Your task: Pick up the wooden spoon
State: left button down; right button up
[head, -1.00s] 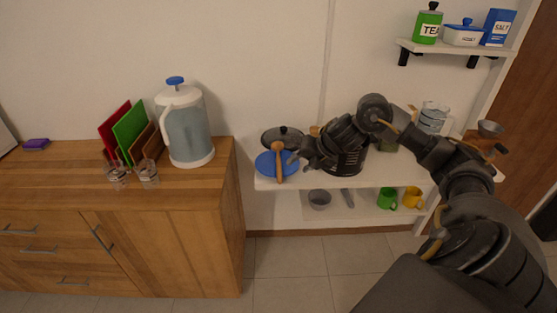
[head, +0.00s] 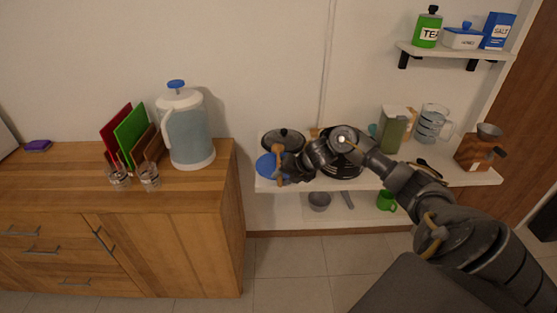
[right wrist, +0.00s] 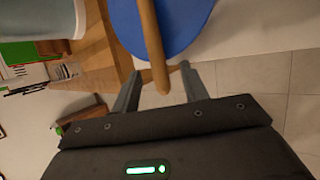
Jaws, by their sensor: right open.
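The wooden spoon (head: 278,158) lies across a blue round plate or lid (head: 264,166) at the left end of the white shelf. In the right wrist view its handle (right wrist: 151,45) runs down over the blue disc (right wrist: 190,22), and the handle's end is between my finger tips. My right gripper (head: 285,168) is at the spoon in the head view, partly covering it. In the right wrist view my right gripper (right wrist: 159,70) is open, with gaps visible between the fingers and the handle. My left gripper is not in view.
A dark lidded pan (head: 283,138) stands just behind the spoon. A wooden cabinet (head: 170,245) with a jug (head: 187,132) is to the left. A green container (head: 394,130), glass jug (head: 431,124) and coffee grinder (head: 479,150) stand farther right on the shelf (head: 455,176).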

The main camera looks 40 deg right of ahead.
jog(key=shift+w+f, duration=0.15)
jog(key=shift+f, duration=0.05)
grip_shut()
jog(key=shift+r, duration=0.1)
